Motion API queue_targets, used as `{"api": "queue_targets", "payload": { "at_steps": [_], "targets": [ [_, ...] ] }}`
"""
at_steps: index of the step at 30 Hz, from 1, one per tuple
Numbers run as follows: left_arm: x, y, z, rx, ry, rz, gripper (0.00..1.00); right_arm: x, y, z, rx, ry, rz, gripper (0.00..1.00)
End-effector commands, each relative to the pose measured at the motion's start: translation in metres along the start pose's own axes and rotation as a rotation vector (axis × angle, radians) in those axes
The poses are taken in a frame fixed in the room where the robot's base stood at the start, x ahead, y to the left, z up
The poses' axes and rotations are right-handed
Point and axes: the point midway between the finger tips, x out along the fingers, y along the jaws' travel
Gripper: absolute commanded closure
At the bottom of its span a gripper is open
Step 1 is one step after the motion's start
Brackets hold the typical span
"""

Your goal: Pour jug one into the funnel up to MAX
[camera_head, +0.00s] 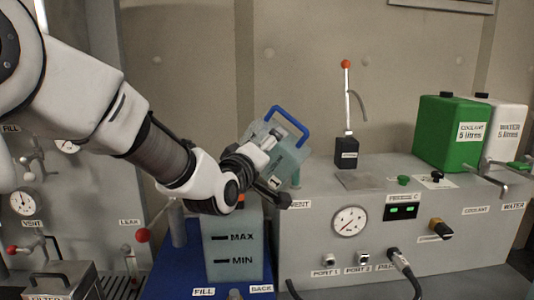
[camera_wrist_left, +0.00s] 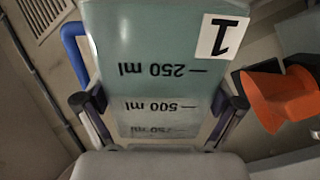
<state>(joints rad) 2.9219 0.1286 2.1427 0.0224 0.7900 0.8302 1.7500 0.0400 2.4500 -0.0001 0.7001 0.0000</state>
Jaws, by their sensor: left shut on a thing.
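My left gripper (camera_head: 268,172) is shut on jug one (camera_head: 292,153), a pale teal see-through jug with a blue handle and a "1" label. The jug is tilted in the air above the tank (camera_head: 219,272), which is marked MAX and MIN. In the left wrist view the jug (camera_wrist_left: 140,45) sits between the two fingers, its volume marks upside down. The orange funnel (camera_wrist_left: 278,98) is beside the jug there; in the head view my gripper mostly hides it. I cannot tell the tank's liquid level or whether liquid is flowing. My right gripper is out of view.
A grey bench (camera_head: 300,250) with a gauge (camera_head: 349,221) stands right of the tank. Green coolant (camera_head: 446,150) and white water (camera_head: 507,140) containers stand on it. A red-tipped lever (camera_head: 346,64) rises behind. A red-knobbed rod (camera_head: 142,236) is left of the tank.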

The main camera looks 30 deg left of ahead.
Motion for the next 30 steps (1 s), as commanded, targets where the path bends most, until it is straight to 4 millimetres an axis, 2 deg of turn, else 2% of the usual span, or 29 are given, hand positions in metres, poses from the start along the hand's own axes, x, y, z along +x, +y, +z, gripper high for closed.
{"api": "queue_targets", "payload": {
  "at_steps": [18,30],
  "targets": [
    [0.0001,0.0016,-0.0013,-0.004,0.002,0.003,0.62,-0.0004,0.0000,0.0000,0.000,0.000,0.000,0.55],
    [-0.0001,0.0078,-0.0090,-0.120,0.001,0.003,0.62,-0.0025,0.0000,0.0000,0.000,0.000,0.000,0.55]
  ]
}}
